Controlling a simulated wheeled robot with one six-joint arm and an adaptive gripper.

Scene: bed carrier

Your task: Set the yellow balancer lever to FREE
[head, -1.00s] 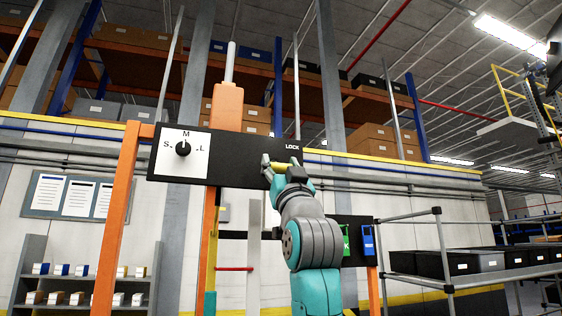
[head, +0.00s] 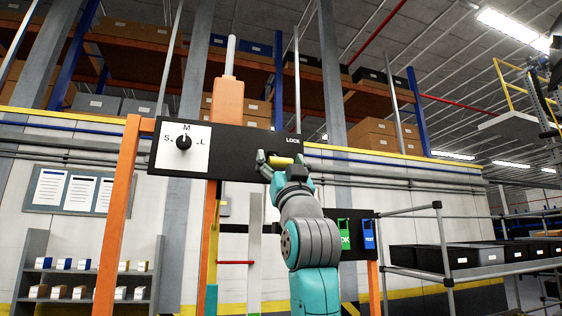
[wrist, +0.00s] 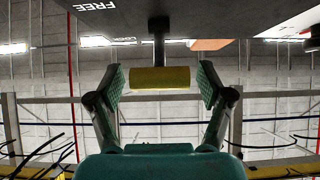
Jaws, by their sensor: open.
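The yellow balancer lever (head: 283,161) shows in the head view as a short yellow bar at the lower edge of the black panel, below the LOCK label. In the wrist view the yellow lever handle (wrist: 160,78) hangs on a dark stem from the panel. My gripper (head: 281,160) is at the lever, with its grey and teal fingers either side of it. In the wrist view my gripper (wrist: 161,86) is open, with small gaps between the handle's ends and the pads. An upside-down FREE label (wrist: 96,5) shows at the upper left there; my gripper may hide it in the head view.
The black panel (head: 232,150) carries a selector dial (head: 184,142) marked S, M, L. Orange posts (head: 121,220) support the frame. A green OK button (head: 344,234) and blue TEST button (head: 368,236) are right of my arm.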

